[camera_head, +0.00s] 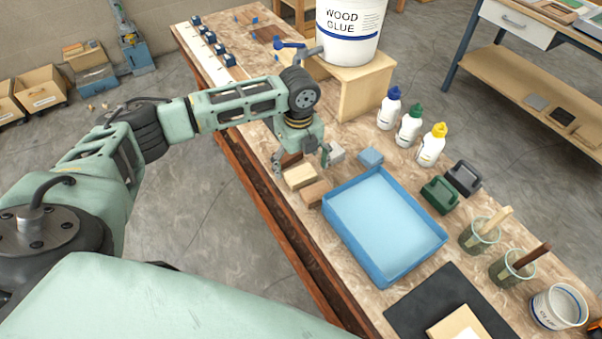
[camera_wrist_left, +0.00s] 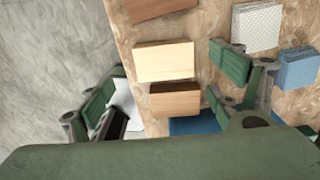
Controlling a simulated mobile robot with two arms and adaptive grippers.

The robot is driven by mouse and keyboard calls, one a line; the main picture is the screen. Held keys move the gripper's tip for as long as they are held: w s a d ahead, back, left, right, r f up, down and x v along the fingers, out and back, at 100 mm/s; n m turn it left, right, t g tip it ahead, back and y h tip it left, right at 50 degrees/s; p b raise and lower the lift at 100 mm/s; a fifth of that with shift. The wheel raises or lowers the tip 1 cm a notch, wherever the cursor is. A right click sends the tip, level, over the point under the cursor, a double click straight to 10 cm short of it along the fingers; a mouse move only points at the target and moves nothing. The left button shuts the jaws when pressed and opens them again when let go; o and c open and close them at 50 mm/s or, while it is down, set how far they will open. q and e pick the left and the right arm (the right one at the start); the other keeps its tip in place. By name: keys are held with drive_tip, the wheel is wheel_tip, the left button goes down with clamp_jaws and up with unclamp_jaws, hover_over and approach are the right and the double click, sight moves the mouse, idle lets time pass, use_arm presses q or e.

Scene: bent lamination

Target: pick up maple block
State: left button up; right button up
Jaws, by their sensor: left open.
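My left gripper (camera_head: 301,163) is open above this group of blocks and holds nothing. In the left wrist view its two fingers (camera_wrist_left: 168,75) are wide apart, one on each side of the maple block and seemingly clear of it. My right gripper is not in view.
The mid-brown block (camera_head: 315,194) lies close beside the maple block. A blue block (camera_head: 370,158), a whitish patterned block (camera_wrist_left: 257,27) and the blue tray (camera_head: 333,212) are nearby. Glue bottles (camera_head: 409,125) and a bucket on a wooden stand (camera_head: 362,92) stand farther back.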

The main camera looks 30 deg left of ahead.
sight(301, 173)
use_arm(q)
drive_tip(key=f, duration=0.3)
drive_tip(key=shift+w+p, duration=0.3)
drive_tip(key=shift+p, duration=0.05)
drive_tip(key=shift+f, duration=0.65)
drive_tip(key=c, duration=0.9)
drive_tip(key=shift+r, duration=0.1)
drive_tip(key=c, duration=0.3)
drive_tip(key=shift+w, duration=0.1)
drive_tip(key=shift+c, duration=0.3)
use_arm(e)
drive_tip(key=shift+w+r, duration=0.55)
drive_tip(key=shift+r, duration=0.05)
